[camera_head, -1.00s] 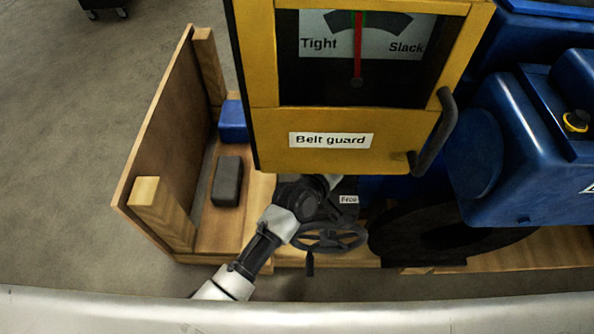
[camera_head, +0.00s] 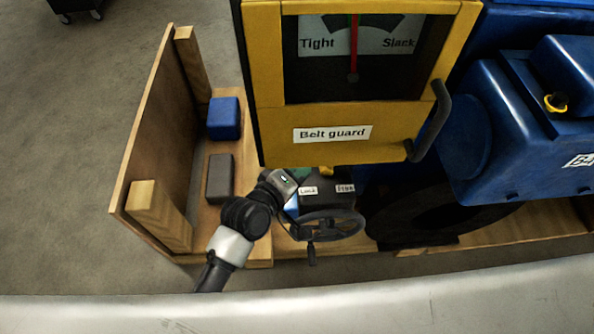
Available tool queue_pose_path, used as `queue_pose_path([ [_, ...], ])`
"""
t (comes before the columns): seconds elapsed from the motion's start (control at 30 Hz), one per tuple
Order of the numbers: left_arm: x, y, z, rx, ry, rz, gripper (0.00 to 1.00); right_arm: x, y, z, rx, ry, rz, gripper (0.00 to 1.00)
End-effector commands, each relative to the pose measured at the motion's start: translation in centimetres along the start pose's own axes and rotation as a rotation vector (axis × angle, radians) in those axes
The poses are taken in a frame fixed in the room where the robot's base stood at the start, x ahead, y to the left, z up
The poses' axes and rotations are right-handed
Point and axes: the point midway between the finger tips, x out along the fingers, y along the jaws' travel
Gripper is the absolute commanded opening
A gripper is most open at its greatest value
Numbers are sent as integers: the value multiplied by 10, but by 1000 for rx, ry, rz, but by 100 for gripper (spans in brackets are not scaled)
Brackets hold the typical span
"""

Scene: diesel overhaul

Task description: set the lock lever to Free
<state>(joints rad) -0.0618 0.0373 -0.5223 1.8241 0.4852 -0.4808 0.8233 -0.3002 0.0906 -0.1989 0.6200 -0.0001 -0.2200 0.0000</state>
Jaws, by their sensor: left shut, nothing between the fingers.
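The dark lock housing (camera_head: 325,200) sits under the belt guard, with a "Lock" label (camera_head: 308,190) at left and a "Free" label (camera_head: 345,188) at right. A small yellow piece (camera_head: 327,171) shows just below the guard's edge above these labels; I cannot tell whether it is the lock lever. My left gripper (camera_head: 285,182) is shut and empty, just left of the "Lock" label. Its fingertips are hard to make out against the dark parts. My right gripper is not in view.
The yellow belt guard (camera_head: 280,140) overhangs the housing, its black handle (camera_head: 430,125) at right. A black handwheel (camera_head: 330,227) is in front. A blue block (camera_head: 224,118) and a grey block (camera_head: 220,178) lie left on the wooden pallet. The blue engine (camera_head: 495,125) fills the right.

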Motion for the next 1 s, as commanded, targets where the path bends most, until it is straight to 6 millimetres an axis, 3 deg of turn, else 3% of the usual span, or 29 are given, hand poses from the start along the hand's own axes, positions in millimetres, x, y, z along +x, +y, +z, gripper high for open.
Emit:
queue_pose_path([
  [0.2, -10, 1, 0, -1, 0, 1, 0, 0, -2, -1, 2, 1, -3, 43],
  [0.77, -9, -4, 0, 5, 1, -10, 0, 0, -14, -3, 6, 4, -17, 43],
  [0.87, -7, -32, 1, 34, 7, -67, 0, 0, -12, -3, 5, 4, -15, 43],
  [0.97, -7, -89, 5, 98, 8, -182, 0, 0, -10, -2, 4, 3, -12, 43],
  [1.0, -10, -118, 8, 133, 4, -240, 0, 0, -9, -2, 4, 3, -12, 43],
])
